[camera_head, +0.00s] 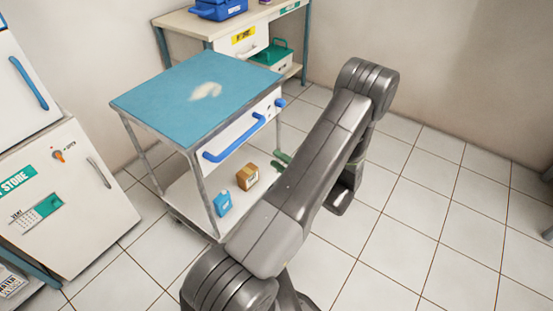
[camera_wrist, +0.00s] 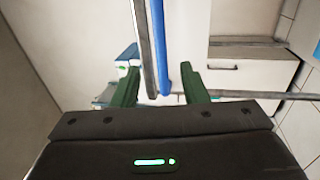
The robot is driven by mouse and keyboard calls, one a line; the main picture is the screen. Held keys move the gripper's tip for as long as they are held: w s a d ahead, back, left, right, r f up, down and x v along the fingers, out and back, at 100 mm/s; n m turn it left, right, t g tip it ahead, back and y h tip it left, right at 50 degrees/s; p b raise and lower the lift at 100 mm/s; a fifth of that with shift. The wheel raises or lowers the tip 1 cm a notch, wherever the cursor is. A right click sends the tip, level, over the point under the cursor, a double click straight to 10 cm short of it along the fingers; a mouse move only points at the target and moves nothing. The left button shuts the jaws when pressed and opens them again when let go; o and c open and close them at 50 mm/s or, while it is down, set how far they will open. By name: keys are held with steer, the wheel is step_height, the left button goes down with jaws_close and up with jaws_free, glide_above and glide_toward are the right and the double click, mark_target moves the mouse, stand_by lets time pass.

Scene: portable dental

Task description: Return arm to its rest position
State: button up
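My arm reaches out from the bottom of the head view, bends at a high elbow and folds down beside the cart. My gripper (camera_head: 282,160) shows there as two green fingers, partly hidden by my arm, close to the cart's right side. In the wrist view my gripper (camera_wrist: 160,74) has its two green fingers spread apart, with nothing held between them. A blue bar (camera_wrist: 163,45), looking like the cart's handle, runs down the picture to the gap between the fingers. I cannot tell whether anything touches it.
A cart with a blue top (camera_head: 165,92) stands left of my arm, its blue handle (camera_head: 232,140) facing me. A brown box (camera_head: 247,177) and a blue bottle (camera_head: 223,203) are on its lower shelf. A white cabinet (camera_head: 85,205) is at left, a desk (camera_head: 186,22) behind. Tiled floor at right is clear.

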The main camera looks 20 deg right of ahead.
mark_target(244, 138)
steer(key=x, duration=1.4)
steer(key=shift+w+a, duration=0.1)
steer(key=shift+a, duration=0.05)
